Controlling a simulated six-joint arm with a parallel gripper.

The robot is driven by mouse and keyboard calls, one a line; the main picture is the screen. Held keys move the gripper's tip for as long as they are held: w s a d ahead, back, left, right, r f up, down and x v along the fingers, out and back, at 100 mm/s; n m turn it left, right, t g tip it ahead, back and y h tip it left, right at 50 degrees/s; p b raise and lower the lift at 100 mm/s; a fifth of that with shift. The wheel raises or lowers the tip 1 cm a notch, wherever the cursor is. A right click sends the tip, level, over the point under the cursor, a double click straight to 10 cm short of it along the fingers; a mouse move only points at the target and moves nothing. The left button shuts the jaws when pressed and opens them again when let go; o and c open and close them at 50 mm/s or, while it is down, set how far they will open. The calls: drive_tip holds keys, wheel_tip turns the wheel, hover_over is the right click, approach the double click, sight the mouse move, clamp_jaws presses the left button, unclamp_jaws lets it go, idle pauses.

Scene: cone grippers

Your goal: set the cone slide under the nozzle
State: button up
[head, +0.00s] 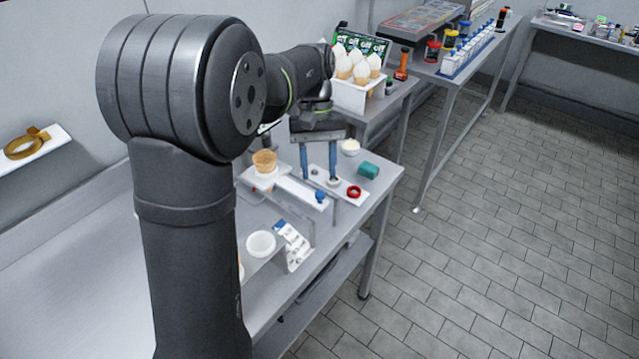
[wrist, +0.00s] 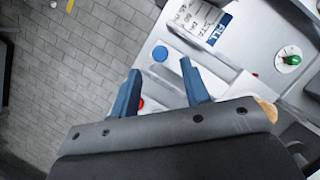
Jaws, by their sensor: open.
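The cone slide (head: 298,187) is a white strip. A tan cone (head: 264,160) stands at its left end, and a blue knob (head: 320,196) is at its right end. My gripper (head: 319,178) points down with its blue fingers apart and nothing between them, near the knob end. In the wrist view the blue knob (wrist: 160,53) appears between the fingertips (wrist: 160,66), but I cannot tell its height against them. A tan edge, perhaps the cone (wrist: 267,108), shows beside the gripper body. I cannot make out the nozzle; my arm covers part of the bench.
A cream-filled bowl (head: 350,147) stands behind. A white rack (head: 362,97) holds several filled cones at the back.

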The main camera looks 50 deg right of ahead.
sight(319, 192)
drive_tip(key=shift+x, duration=2.35)
clamp_jaws()
drive_tip(key=shift+w, duration=0.1)
